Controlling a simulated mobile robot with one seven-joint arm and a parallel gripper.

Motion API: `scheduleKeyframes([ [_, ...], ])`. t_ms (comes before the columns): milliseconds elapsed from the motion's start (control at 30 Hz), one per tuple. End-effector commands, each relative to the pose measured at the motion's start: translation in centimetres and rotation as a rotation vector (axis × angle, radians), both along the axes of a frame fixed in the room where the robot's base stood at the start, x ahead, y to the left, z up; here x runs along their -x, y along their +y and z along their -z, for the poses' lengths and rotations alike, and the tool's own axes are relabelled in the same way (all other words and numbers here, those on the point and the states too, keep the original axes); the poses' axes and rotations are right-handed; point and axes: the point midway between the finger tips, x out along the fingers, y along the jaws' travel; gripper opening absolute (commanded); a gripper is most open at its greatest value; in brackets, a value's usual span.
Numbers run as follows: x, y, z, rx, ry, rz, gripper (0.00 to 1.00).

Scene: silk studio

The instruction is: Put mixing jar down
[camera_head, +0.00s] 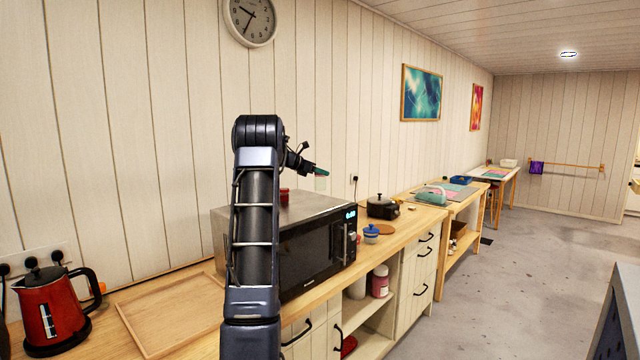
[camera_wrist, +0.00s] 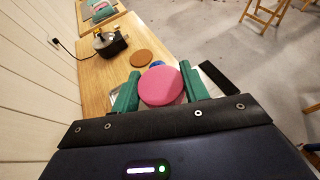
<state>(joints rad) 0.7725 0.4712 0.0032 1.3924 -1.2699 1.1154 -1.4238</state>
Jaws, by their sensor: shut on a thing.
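A jar with a round pink top (camera_wrist: 160,88) sits between the two green fingers of my gripper (camera_wrist: 160,92) in the wrist view. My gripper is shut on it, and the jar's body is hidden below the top. In the head view my gripper (camera_head: 320,170) is up in the air, right of my arm and higher than the microwave. A small pale, see-through shape under the fingers there may be part of the jar; its details are too small to tell.
A microwave (camera_head: 318,252) stands on the wooden counter (camera_head: 408,232). A blue pot (camera_head: 371,234), brown round mat (camera_head: 385,229) and black cooker (camera_head: 382,208) stand to its right. A wooden tray (camera_head: 172,312) and red kettle (camera_head: 52,308) are at left. Bare counter shows right of the mat.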

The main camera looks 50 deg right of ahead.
Motion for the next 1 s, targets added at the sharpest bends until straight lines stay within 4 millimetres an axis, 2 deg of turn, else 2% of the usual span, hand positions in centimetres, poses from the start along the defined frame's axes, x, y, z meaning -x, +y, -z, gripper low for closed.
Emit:
scheduleKeyframes([
  [167, 0.0, 0.0, 0.9, 0.0, 0.0, 0.001, 0.2],
  [433, 0.1, 0.0, 4.2, 0.0, 0.0, 0.0, 0.2],
  [867, 0.0, 0.0, 4.9, 0.0, 0.0, -0.001, 0.2],
  [900, 0.0, 0.0, 4.8, 0.0, 0.0, -0.001, 0.52],
  [967, 0.0, 0.0, 4.8, 0.0, 0.0, -0.001, 0.64],
  [1000, 0.0, 0.0, 4.8, 0.0, 0.0, -0.001, 0.66],
])
